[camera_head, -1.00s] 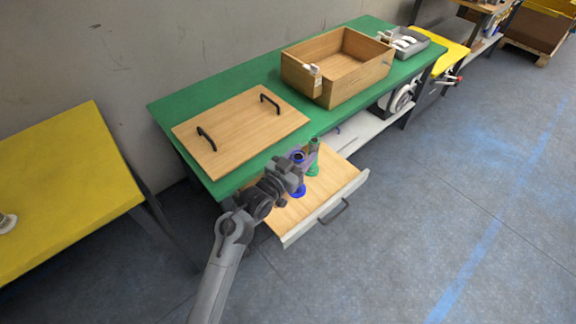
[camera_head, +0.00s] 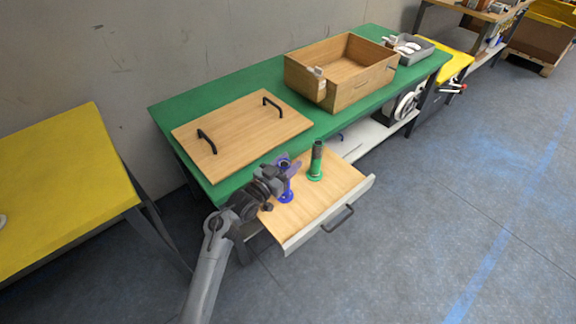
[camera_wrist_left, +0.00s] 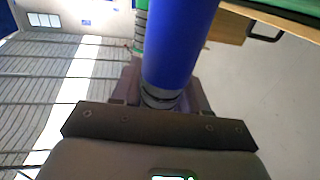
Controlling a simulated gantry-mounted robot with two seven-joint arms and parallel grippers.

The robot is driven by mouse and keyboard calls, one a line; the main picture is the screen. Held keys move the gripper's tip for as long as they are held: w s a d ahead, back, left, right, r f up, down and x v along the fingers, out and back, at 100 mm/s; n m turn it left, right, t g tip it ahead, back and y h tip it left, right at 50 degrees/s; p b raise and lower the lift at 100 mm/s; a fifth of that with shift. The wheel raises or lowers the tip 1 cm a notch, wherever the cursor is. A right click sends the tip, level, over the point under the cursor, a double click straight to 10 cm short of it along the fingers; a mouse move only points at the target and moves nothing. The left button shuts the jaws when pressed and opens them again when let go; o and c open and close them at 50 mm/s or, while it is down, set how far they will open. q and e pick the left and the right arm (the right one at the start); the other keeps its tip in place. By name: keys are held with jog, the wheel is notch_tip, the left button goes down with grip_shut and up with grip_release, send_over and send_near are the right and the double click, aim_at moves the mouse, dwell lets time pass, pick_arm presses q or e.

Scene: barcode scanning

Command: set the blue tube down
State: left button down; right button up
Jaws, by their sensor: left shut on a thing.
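The blue tube (camera_head: 286,196) is upright over the wooden surface of the pulled-out drawer (camera_head: 335,186). My left gripper (camera_head: 288,171) is shut on the tube and covers much of its middle. The blue base shows below the fingers, at or very close to the drawer surface; I cannot tell if it touches. In the left wrist view the blue tube (camera_wrist_left: 180,45) stands between the fingers of my left gripper (camera_wrist_left: 162,98). The green tube (camera_head: 316,162) stands upright to the right, apart from the blue one. My right gripper is not in view.
The green table (camera_head: 235,92) holds a wooden lid (camera_head: 238,135) with two black handles, an open wooden box (camera_head: 345,75) and a grey tray (camera_head: 412,50). The drawer has bare room at its front and right. A yellow table (camera_head: 65,185) stands at left.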

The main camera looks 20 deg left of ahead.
pick_arm(q)
jog(key=shift+r, duration=0.15)
jog(key=shift+w, duration=0.1)
jog(key=c, duration=0.6)
grip_release()
jog(key=shift+f, duration=0.2)
